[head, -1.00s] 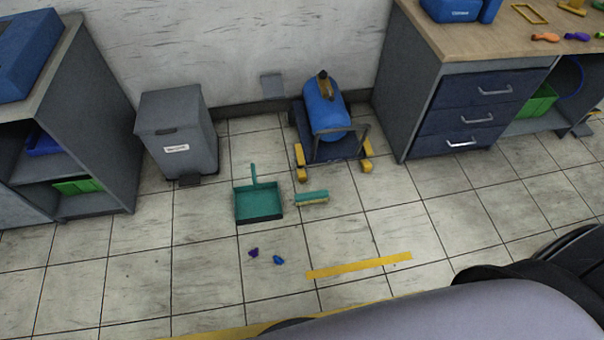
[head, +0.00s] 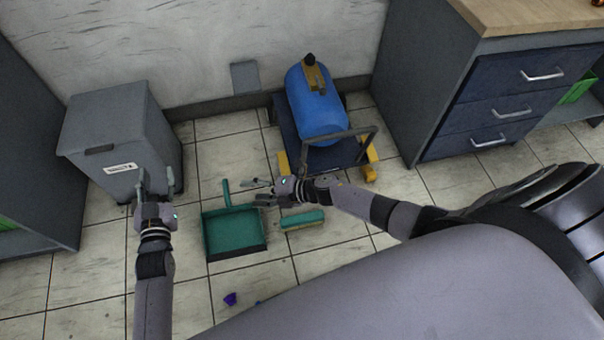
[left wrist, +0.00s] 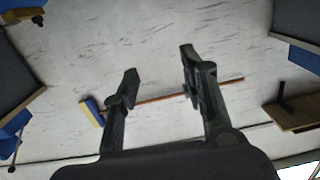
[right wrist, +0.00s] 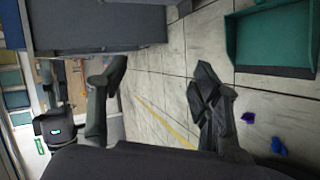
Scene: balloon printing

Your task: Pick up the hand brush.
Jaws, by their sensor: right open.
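The hand brush (head: 303,220), with a green back and pale bristles, lies on the tiled floor right of the green dustpan (head: 207,236). My right gripper (head: 256,192) is open and empty. In the head view it appears just above and left of the brush, near the dustpan's handle, apart from the brush. The right wrist view shows its spread fingers (right wrist: 160,82) and part of the dustpan (right wrist: 275,70), but not the brush. My left gripper (head: 156,183) is open and empty in front of the grey bin; its fingers (left wrist: 160,65) show apart in the left wrist view.
The grey bin (head: 110,125) stands at the left by the wall. A blue tank (head: 318,105) on a wheeled cart (head: 288,120) stands behind the brush. A drawer cabinet (head: 490,95) is at the right. A purple scrap (head: 230,299) lies on the floor below the dustpan.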

